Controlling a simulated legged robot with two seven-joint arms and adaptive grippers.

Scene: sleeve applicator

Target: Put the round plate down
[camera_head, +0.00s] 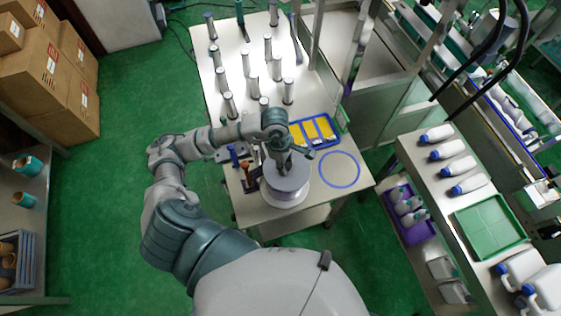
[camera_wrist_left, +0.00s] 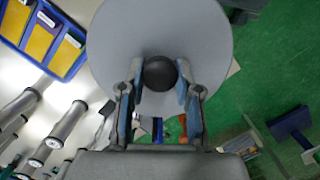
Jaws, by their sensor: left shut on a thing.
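The round plate (camera_head: 292,181) is a grey disc at the near edge of the white table (camera_head: 327,193). It lies over a pale round body (camera_head: 288,202); I cannot tell whether it rests on that or is held just above. In the left wrist view the plate (camera_wrist_left: 160,28) fills the upper middle, with a black knob (camera_wrist_left: 160,73) at its centre. My left gripper (camera_head: 285,172) comes down onto the plate from above. In the wrist view its two fingers (camera_wrist_left: 160,80) are shut on the knob. My right gripper is not in view.
A blue ring (camera_head: 340,152) marks a bare spot right of the plate. A blue tray with yellow pieces (camera_head: 315,131) sits behind. Several upright metal posts (camera_head: 254,87) stand farther back. Small tools (camera_head: 240,160) lie left. A side bench holds bottles (camera_head: 452,148) and a green tray (camera_head: 490,225).

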